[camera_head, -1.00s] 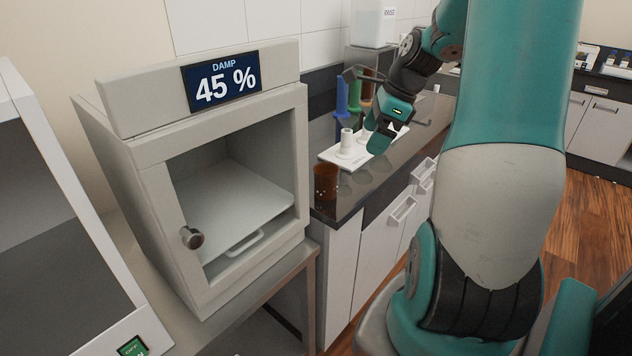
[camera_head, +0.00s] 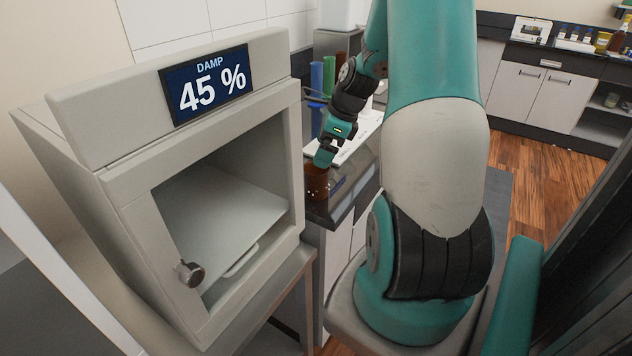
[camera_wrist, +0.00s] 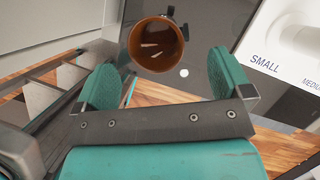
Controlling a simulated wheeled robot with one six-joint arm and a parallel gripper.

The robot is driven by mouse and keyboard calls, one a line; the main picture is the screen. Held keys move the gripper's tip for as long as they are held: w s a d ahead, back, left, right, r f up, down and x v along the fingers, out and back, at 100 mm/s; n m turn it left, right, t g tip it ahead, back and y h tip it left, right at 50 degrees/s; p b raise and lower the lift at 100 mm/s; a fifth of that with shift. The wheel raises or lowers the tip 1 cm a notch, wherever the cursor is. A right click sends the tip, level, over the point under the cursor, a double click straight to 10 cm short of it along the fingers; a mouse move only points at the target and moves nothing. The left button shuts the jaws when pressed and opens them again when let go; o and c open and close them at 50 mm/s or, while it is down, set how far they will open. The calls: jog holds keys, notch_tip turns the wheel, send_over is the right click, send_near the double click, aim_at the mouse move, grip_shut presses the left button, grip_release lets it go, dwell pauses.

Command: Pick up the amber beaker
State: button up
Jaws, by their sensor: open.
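The amber beaker (camera_head: 316,184) stands on the dark counter near its front corner, just right of the grey cabinet. In the wrist view its round open mouth (camera_wrist: 156,44) faces the camera, ahead of the fingertips and between their lines. My gripper (camera_head: 324,158) is over the beaker in the head view and covers part of its top. In the wrist view my gripper (camera_wrist: 164,80) is open, with one teal finger on each side and nothing between them. I cannot tell the exact gap between fingertips and beaker.
A grey cabinet (camera_head: 122,190) with an open front and a "DAMP 45 %" display (camera_head: 211,84) stands close left of the beaker. A white board marked "SMALL" (camera_wrist: 270,62) lies to the right. Green (camera_head: 328,74) and blue (camera_head: 316,78) cylinders stand behind.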

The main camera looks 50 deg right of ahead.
aim_at(313, 171)
jog(key=x, duration=0.2)
jog(key=p+x, duration=0.1)
jog(key=x, duration=0.4)
jog(key=shift+s+a+f, duration=0.1)
jog(key=shift+s+a, duration=0.1)
jog(key=shift+a, duration=0.1)
jog(key=shift+w+f, duration=0.2)
jog(key=shift+f, duration=0.35)
jog(key=c, duration=1)
jog(key=shift+c, duration=0.2)
jog(key=shift+r, duration=0.15)
notch_tip(313, 171, up, 20)
